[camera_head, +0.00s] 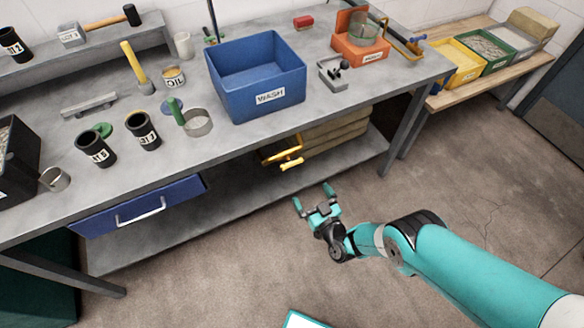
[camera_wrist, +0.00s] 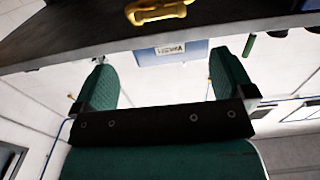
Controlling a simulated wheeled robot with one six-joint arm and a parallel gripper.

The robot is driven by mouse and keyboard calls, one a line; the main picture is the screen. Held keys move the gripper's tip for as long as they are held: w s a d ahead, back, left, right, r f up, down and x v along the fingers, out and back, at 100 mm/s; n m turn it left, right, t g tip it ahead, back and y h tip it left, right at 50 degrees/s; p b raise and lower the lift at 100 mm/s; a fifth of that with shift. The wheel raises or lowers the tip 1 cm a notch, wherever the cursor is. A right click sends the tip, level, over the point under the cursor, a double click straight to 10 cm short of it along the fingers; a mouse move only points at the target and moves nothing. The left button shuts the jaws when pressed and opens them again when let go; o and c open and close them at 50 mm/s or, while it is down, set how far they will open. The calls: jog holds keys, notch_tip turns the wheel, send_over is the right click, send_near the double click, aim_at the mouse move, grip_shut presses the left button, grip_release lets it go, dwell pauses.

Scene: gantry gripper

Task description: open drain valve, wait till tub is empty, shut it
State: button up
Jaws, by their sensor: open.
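The blue tub labelled WASH (camera_head: 255,80) stands on the grey bench; its blue inside shows, but I cannot tell whether it holds water. Below it, under the bench's front edge, is a yellow pipe with a yellow lever handle (camera_head: 291,164), which looks like the drain valve. In the wrist view the yellow handle (camera_wrist: 158,12) is at the top edge, and part of the blue tub (camera_wrist: 195,52) with its label shows beyond. My teal gripper (camera_head: 313,195) is open and empty, in front of the lower shelf, apart from the handle.
The bench (camera_head: 330,108) overhangs a lower shelf (camera_head: 235,205) with stacked boards. A blue drawer (camera_head: 140,207) hangs at left. Black cups, a metal ring and tools stand left of the tub; an orange box (camera_head: 360,45) stands right. The floor before the bench is clear.

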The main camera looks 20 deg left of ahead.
aim_at(292, 163)
jog(key=shift+b+x, duration=6.9)
jog(key=shift+b, duration=3.2)
jog(key=shift+d, duration=0.1)
jog(key=c, duration=0.6)
